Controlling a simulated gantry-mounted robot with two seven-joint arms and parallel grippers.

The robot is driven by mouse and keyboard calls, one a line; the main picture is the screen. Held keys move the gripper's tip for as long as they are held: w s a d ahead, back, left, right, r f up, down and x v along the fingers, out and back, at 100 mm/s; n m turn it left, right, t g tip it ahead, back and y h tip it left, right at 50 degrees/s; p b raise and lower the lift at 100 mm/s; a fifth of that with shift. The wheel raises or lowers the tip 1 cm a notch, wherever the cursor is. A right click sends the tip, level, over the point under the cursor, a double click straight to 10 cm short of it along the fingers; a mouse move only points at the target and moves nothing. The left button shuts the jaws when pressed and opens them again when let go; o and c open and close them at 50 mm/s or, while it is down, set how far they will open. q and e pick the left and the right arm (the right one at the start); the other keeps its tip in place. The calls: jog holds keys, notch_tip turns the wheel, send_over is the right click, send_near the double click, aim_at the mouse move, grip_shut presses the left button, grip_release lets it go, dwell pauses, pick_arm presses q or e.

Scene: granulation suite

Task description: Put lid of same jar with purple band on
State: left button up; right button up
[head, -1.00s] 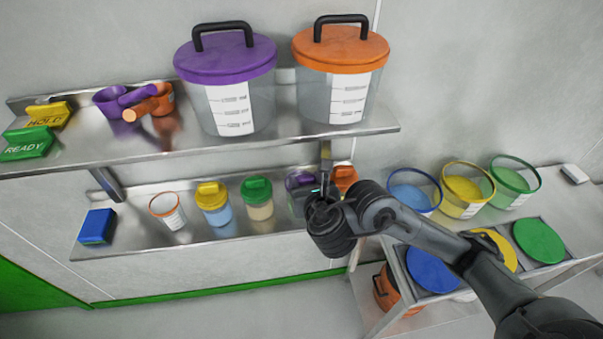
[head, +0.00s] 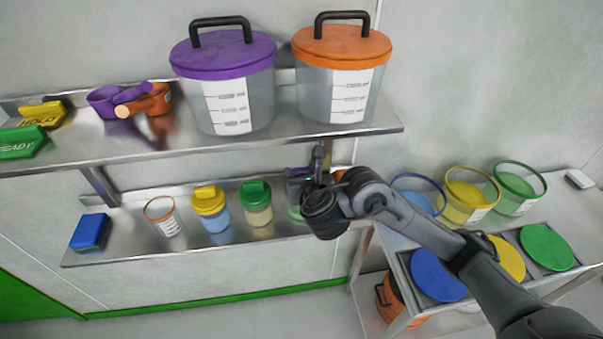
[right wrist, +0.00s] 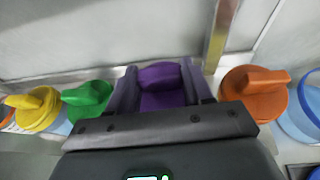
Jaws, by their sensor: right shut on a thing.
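My right gripper (head: 308,172) is at the right part of the lower wall shelf. It is shut on a small purple lid (right wrist: 162,85), whose raised grip sits between the two fingers in the right wrist view. In the head view a little of a clear jar with pale green in it (head: 295,213) shows below the gripper. My wrist hides most of this jar, and I cannot see a purple band or tell whether lid and jar touch. My left gripper is not in view.
On the lower shelf stand an open orange-rimmed jar (head: 163,216), a yellow-lidded jar (head: 210,208), a green-lidded jar (head: 256,204) and, close right of the gripper, an orange-lidded jar (right wrist: 258,92). The upper shelf (head: 290,138) overhangs, bearing big purple-lidded and orange-lidded tubs.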

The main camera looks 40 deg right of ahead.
jog(key=shift+f+b, duration=0.3)
jog(key=shift+f, duration=0.2)
jog(key=o, duration=1.1)
jog(key=shift+r, duration=0.1)
